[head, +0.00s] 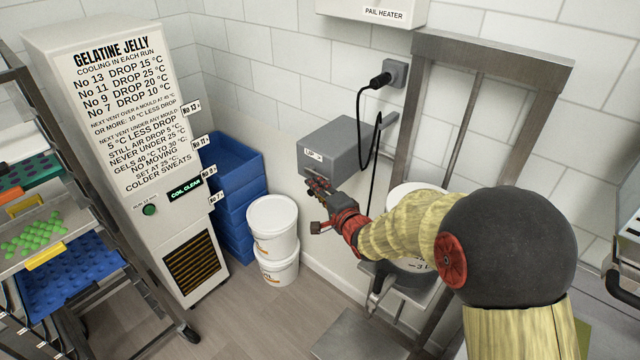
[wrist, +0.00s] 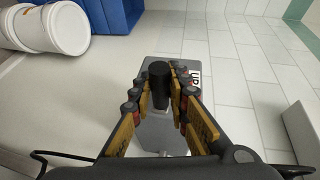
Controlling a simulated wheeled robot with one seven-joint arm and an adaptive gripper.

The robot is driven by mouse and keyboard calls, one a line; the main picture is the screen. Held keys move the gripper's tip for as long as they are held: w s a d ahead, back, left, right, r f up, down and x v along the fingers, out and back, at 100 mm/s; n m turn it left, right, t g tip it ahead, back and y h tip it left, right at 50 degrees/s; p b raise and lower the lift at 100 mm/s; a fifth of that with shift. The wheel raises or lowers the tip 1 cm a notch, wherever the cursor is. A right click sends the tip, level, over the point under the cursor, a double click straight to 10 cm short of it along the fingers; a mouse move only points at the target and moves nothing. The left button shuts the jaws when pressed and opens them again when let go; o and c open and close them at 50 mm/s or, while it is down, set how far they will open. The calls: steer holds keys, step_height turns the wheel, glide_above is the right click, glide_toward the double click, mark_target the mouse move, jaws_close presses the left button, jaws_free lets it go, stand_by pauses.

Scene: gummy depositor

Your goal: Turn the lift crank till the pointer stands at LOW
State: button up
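The crank's black handle (wrist: 160,84) stands between my two fingers in the wrist view, with narrow gaps seeming to show at its sides. My gripper (head: 318,207) is at the front of the grey box (head: 334,148) marked "UP >", with its fingers apart in the head view. The box also shows behind the fingers in the wrist view (wrist: 193,65). The crank's arm is mostly hidden by my gripper. The metal lift frame (head: 402,115) stands at the right against the wall. I can make out neither a pointer nor a LOW mark.
White pails (head: 272,222) stand stacked on the floor left of my gripper. Blue crates (head: 235,165) and a white cooling cabinet (head: 120,130) stand farther left. A black cable (head: 361,125) hangs from the wall socket beside the box. My arm covers part of the lift.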

jaws_close()
steer(key=r+p, duration=0.1)
steer(key=r, duration=0.1)
steer(key=r+p, duration=0.1)
steer(key=shift+w+a+r+p, duration=0.3)
steer(key=shift+w+a+r, duration=0.05)
steer(key=shift+r, duration=0.05)
steer(key=shift+f, duration=0.1)
steer(key=w+r, duration=0.1)
steer(key=a+r+p, duration=0.1)
steer(key=shift+w+a+r, duration=0.3)
steer(key=shift+w, duration=0.1)
